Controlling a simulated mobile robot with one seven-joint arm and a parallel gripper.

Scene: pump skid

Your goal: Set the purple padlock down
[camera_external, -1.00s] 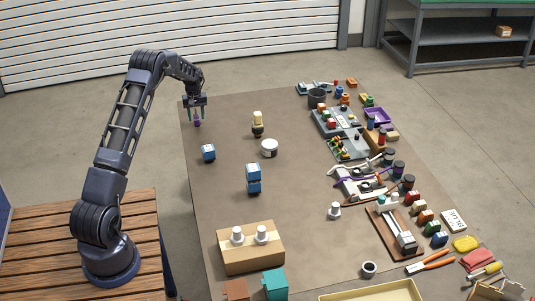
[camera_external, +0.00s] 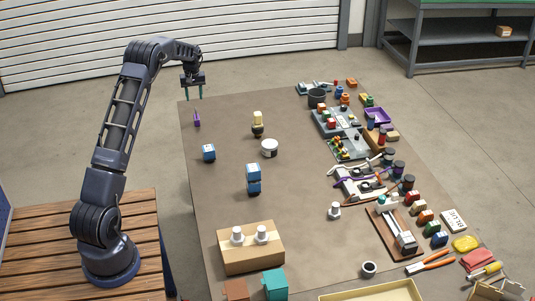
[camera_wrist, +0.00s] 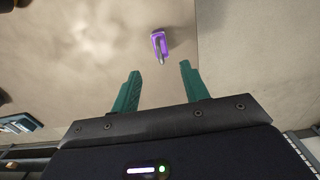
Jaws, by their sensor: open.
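The purple padlock (camera_external: 197,119) stands on the brown mat (camera_external: 225,200) near its far left corner. It also shows in the wrist view (camera_wrist: 160,45), beyond the fingertips, close to the mat's edge. My gripper (camera_external: 194,97) is above and a little behind the padlock, apart from it. Its green fingers are spread and empty, and they also show in the wrist view (camera_wrist: 159,70).
A blue block (camera_external: 208,153) stands nearest the padlock. A black and cream object (camera_external: 257,124), a white round jar (camera_external: 269,148) and stacked blue blocks (camera_external: 253,179) stand farther right. The mat's right side is crowded with parts and tools.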

